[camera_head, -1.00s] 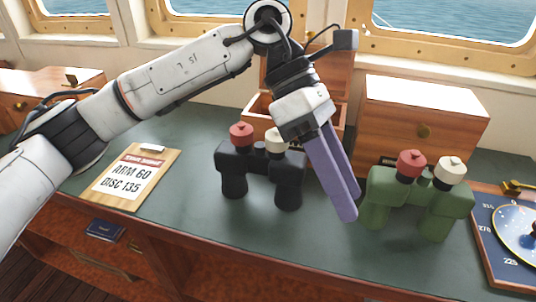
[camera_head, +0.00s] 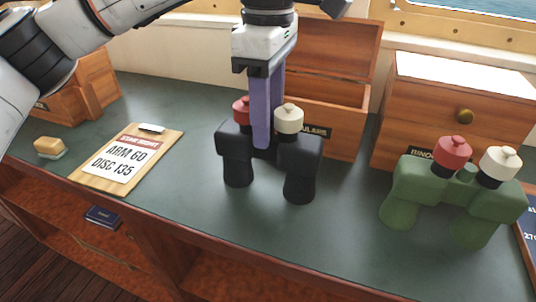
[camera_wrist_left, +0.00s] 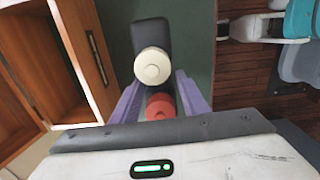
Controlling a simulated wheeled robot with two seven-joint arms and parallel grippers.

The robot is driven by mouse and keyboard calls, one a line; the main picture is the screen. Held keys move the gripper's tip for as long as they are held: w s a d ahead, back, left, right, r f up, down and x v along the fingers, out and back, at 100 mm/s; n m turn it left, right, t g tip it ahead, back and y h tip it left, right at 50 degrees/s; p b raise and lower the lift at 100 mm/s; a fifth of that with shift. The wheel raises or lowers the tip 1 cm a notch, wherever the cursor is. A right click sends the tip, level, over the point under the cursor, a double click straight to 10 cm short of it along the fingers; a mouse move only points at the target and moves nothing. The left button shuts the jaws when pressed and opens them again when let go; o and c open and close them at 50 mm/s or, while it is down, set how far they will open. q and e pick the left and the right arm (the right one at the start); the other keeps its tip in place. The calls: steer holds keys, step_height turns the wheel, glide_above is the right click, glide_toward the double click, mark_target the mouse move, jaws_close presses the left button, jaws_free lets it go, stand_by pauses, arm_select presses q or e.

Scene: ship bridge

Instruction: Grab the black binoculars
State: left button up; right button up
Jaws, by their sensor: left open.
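The black binoculars (camera_head: 238,151) stand upright on the green desk top, with one red and one cream eyepiece cap. They also show in the left wrist view (camera_wrist_left: 150,35), below the fingers. My left gripper (camera_head: 262,140) points down at the binoculars' middle, its purple fingers overlapping them in the head view. In the left wrist view its fingers (camera_wrist_left: 160,95) are apart, one on each side of the red cap. Whether they touch the binoculars I cannot tell.
Green binoculars (camera_head: 450,200) stand to the right. An open wooden box (camera_head: 335,130) is just behind the black pair, and a wooden drawer box (camera_head: 450,100) behind the green pair. A clipboard (camera_head: 170,150) and a yellow sponge-like block (camera_head: 49,147) lie left.

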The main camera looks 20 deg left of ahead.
mark_target(268, 151)
arm_select(q)
steer(key=shift+w+a+f, duration=0.1)
steer(key=shift+w+f, duration=0.05)
steer(key=shift+f, duration=1.25)
steer(key=shift+w+f, duration=0.1)
steer(key=shift+f, duration=1.25)
jaws_close()
steer(key=shift+r, duration=0.15)
